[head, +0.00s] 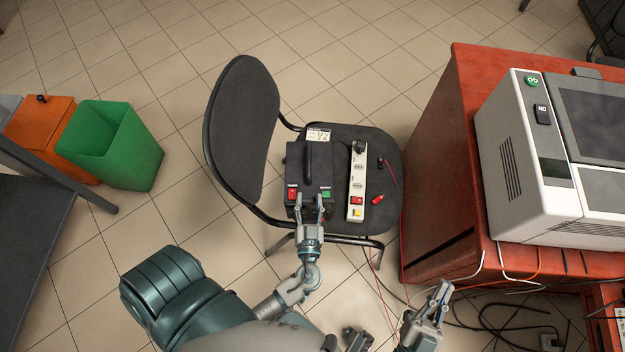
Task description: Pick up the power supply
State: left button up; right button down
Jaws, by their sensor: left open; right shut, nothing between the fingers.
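The power supply, a black box (308,165) with a dark handle on top and red and green parts at its front, sits on the seat of a black chair. My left gripper (309,206) is open at the near edge of the box, its fingers overlapping the front in the head view. I cannot tell whether they touch it. Nothing shows between them. My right gripper (441,293) is shut and empty, low and to the right of the chair, in front of the red cabinet.
A white power strip (357,186) lies right of the box on the chair (388,160), with small red and black leads. The chair back (240,120) rises at left. A red cabinet (440,190) bears a grey machine (520,160) at right. Cables lie on the floor. A green bin (130,150) stands left.

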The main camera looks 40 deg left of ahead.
aim_at(309, 178)
pick_arm(q)
jog(key=x, duration=0.4)
jog(key=shift+w+a, duration=0.1)
jog(key=x, duration=0.4)
jog(key=shift+w+a+r, duration=0.2)
jog(key=shift+w+r, duration=0.15)
jog(key=shift+r, duration=0.05)
jog(key=shift+w+a+f, duration=0.1)
jog(key=shift+w+a, duration=0.15)
grip_shut()
jog(key=shift+w+r, duration=0.1)
jog(key=shift+r, duration=0.15)
